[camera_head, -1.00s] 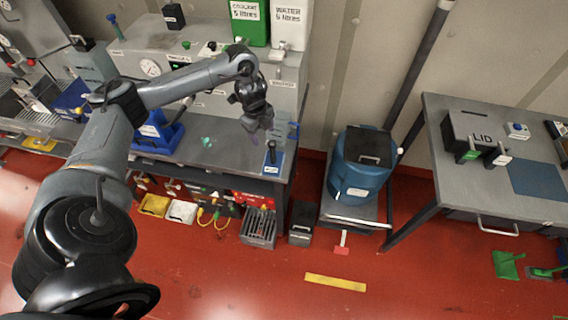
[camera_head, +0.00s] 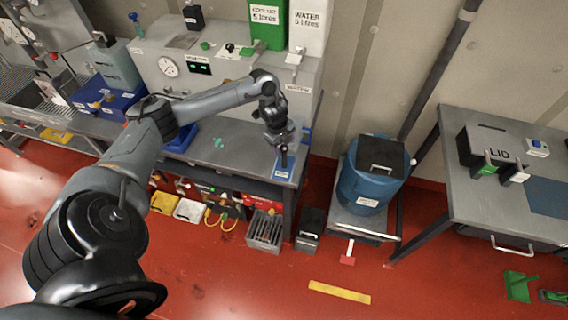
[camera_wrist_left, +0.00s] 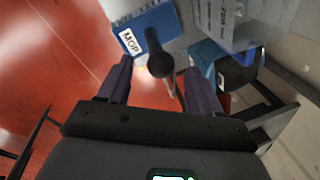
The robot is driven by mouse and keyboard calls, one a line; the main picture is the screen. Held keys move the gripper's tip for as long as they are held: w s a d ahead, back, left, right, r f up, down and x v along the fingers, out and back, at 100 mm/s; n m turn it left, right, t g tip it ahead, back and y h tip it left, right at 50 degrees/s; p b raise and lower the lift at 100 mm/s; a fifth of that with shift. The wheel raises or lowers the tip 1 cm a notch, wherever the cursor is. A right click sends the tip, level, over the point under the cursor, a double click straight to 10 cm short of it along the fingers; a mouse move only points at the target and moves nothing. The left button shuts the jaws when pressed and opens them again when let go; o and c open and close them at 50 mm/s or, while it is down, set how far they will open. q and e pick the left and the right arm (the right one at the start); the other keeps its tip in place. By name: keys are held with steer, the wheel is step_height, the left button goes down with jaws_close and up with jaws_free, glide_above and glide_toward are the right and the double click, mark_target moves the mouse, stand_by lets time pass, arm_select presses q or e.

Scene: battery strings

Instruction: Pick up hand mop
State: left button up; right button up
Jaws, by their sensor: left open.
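The hand mop shows as a dark upright handle (camera_head: 284,157) with a rounded knob. It stands at a blue plate (camera_head: 284,173) at the right front corner of the bench. In the left wrist view the black knob (camera_wrist_left: 159,65) is in front of the blue plate (camera_wrist_left: 152,32), which has a white label reading MOP. My left gripper (camera_head: 281,145) is over the handle. In the left wrist view its two fingers (camera_wrist_left: 158,76) are apart, one on each side of the knob, with gaps visible. The mop's lower part is hidden. My right gripper is not in view.
The grey bench (camera_head: 235,158) has a machine housing (camera_head: 225,90) behind the gripper. A blue drum (camera_head: 368,178) on a trolley stands to the right, beside a second table (camera_head: 480,205). Several items sit under the bench.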

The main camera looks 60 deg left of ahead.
arm_select(q)
steer(key=shift+w+a+f, duration=0.1)
steer(key=shift+w+f, duration=0.05)
steer(key=shift+f, duration=0.75)
jaws_close()
